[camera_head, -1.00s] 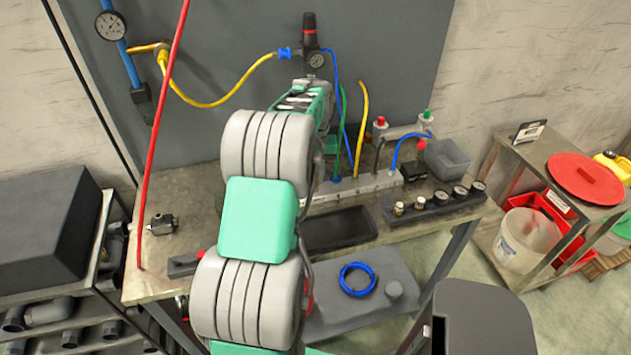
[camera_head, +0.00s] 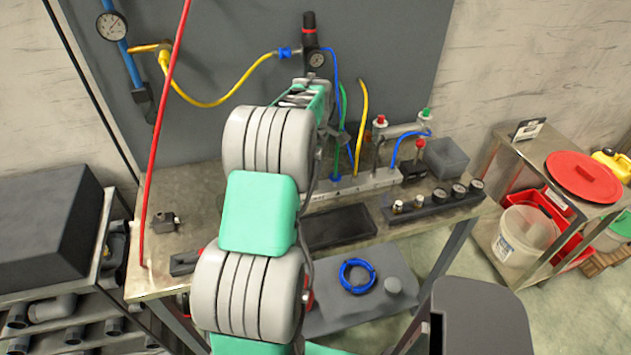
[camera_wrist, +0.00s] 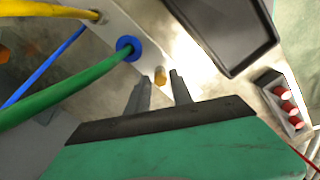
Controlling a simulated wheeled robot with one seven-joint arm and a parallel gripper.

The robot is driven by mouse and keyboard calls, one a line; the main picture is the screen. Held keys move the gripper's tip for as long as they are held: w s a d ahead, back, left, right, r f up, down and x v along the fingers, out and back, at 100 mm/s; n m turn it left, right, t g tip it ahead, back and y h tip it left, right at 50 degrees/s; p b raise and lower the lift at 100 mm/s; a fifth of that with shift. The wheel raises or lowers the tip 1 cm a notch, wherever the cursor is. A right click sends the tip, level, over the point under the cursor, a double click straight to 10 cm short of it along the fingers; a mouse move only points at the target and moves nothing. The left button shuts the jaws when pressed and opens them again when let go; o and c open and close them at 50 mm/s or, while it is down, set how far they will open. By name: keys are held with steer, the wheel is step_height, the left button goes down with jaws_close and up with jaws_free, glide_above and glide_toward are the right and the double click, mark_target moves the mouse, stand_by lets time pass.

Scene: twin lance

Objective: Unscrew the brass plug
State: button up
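In the wrist view, the brass plug (camera_wrist: 160,75) is a small gold-coloured stub on the pale metal manifold bar (camera_wrist: 135,30). My gripper (camera_wrist: 160,82) is open, with one finger on each side of the plug in the picture. A gap shows between the plug and both fingers; whether the tips reach down around it or are still above it, I cannot tell. The manifold (camera_head: 375,181) also shows in the head view, where my arm hides its left part and the plug.
A green hose (camera_wrist: 80,75) runs into a blue fitting (camera_wrist: 128,47) close to my left finger. A dark tray (camera_wrist: 228,30) lies to the right, and a block with red-capped parts (camera_wrist: 283,103) beyond it. A blue hose (camera_head: 346,100) hangs near my arm.

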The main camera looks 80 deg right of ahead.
steer(key=m, duration=1.3)
steer(key=shift+p, duration=0.35)
steer(key=m, duration=0.6)
steer(key=shift+a, duration=0.1)
steer(key=m, duration=0.6)
steer(key=shift+f, duration=0.1)
jaws_close()
